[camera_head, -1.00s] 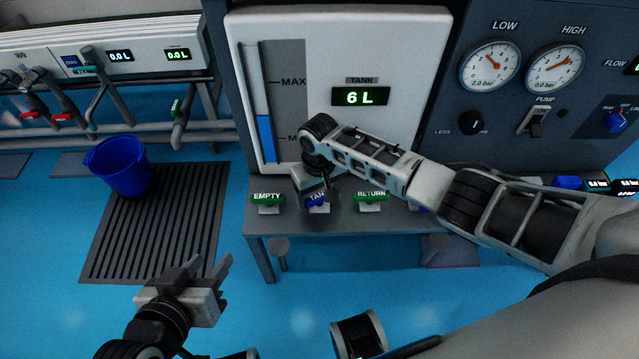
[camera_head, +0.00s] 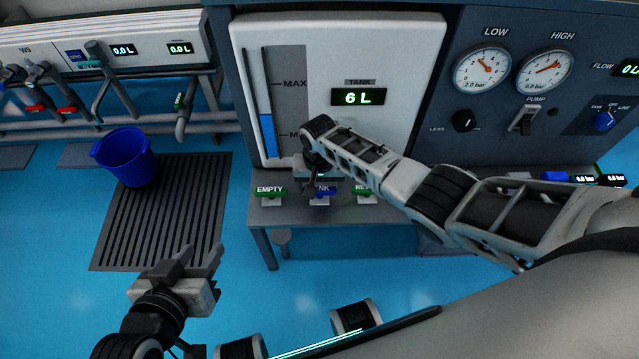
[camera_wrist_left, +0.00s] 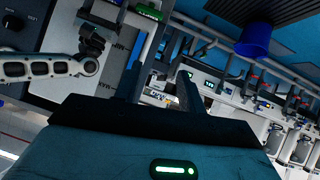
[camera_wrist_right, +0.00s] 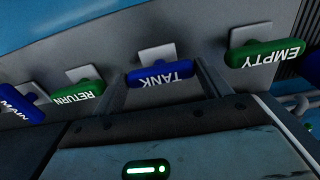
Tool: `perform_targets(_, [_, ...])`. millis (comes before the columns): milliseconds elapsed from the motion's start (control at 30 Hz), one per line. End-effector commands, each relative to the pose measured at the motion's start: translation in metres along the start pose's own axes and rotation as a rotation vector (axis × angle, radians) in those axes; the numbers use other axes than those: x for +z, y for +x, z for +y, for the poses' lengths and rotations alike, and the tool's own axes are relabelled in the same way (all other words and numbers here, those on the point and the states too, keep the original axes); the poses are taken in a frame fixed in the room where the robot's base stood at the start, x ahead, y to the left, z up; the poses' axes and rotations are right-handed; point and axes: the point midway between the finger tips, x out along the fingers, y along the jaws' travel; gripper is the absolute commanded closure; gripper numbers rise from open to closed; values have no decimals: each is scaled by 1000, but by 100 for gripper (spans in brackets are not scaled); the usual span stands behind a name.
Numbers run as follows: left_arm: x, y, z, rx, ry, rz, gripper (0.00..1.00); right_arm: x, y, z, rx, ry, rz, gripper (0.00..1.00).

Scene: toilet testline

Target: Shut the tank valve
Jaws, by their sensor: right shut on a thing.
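The tank valve has a blue handle marked TANK (camera_wrist_right: 155,77), on the grey bench top below the tank panel. In the head view my right gripper (camera_head: 321,188) covers much of this handle (camera_head: 323,191). In the right wrist view my right gripper (camera_wrist_right: 163,88) has one finger at each end of the handle and is shut on it. The handle lies crosswise there, in line with its neighbours. The tank display (camera_head: 358,97) reads 6 L. My left gripper (camera_head: 195,267) is open and empty above the floor, far from the valve.
A green EMPTY handle (camera_head: 270,191) stands close left of the tank valve. A green RETURN handle (camera_wrist_right: 77,88) stands on its other side, with a blue MAIN handle (camera_wrist_right: 22,103) beyond.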

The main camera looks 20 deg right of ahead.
Motion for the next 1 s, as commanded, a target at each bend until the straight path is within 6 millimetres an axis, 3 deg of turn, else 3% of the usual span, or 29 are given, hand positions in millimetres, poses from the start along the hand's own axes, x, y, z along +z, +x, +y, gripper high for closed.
perform_targets(267, [4, -1, 0, -1, -3, -8, 60, 0, 0, 0, -1, 4, 1, 46])
perform_targets(300, [4, -2, 0, -1, -3, -9, 60, 0, 0, 0, -1, 4, 1, 15])
perform_targets(367, [5, -2, 0, -1, -4, -11, 60, -1, 0, 0, -1, 4, 1, 2])
perform_targets(733, [0, -4, 1, -2, -1, -8, 60, -1, -7, 0, -1, 1, 2, 2])
perform_targets(867, [-16, -13, 1, -14, 10, 18, 60, -1, -27, 0, -2, 1, 3, 2])
perform_targets(1000, [-44, -44, 1, -42, 10, 86, 60, -1, -61, 0, -3, 0, 3, 2])
